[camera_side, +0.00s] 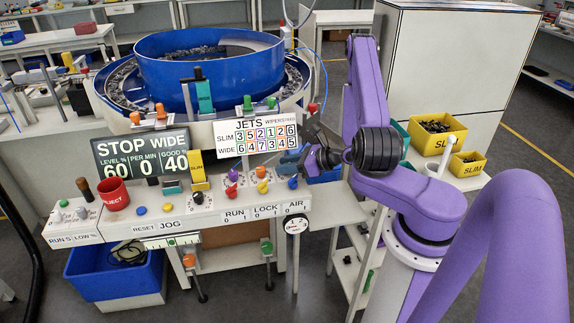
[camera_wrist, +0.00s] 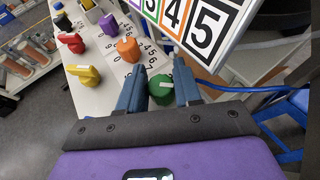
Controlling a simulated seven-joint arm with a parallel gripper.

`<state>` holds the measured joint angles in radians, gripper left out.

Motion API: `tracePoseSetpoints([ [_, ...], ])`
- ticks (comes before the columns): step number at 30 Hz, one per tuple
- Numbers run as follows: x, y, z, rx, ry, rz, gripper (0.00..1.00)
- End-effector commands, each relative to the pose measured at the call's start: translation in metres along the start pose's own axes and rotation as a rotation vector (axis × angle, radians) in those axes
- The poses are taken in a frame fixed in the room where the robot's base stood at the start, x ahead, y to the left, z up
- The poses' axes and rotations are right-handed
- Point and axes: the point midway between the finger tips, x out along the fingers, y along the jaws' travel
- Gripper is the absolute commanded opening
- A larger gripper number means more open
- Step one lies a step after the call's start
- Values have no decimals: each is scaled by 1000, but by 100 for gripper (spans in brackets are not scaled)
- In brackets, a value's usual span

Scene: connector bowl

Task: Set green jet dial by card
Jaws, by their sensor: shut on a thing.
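The green jet dial (camera_wrist: 160,88) sits between the two blue-grey fingers of my gripper (camera_wrist: 160,92) in the wrist view. My gripper is shut on it. In the side view my gripper (camera_side: 291,161) is at the right end of the panel, below the card, and the green dial is hidden there. The white JETS card (camera_side: 258,134) has a SLIM row reading 3 5 2 1 2 6 and a WIDE row reading 6 4 7 3 4 5. Part of the card (camera_wrist: 192,22) fills the top of the wrist view. The dial's pointer setting is not clear.
An orange dial (camera_wrist: 128,50) and a purple dial (camera_wrist: 109,24) stand close beside the green one. Red and yellow knobs lie further left. A black display (camera_side: 143,156) reads STOP WIDE. A blue bowl (camera_side: 210,68) stands behind the card.

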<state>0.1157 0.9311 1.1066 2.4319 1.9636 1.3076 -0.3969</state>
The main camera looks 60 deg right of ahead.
Motion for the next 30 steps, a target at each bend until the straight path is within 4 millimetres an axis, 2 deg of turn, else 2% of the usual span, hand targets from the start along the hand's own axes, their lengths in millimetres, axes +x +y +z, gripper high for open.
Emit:
tracePoseSetpoints([
  [1,0,0,0,-1,-1,1,37],
  [3,0,0,0,-1,-1,1,54],
  [16,0,2,0,-13,-1,38,54],
  [26,0,0,0,-101,0,239,54],
  [30,-20,-5,0,-98,1,240,54],
])
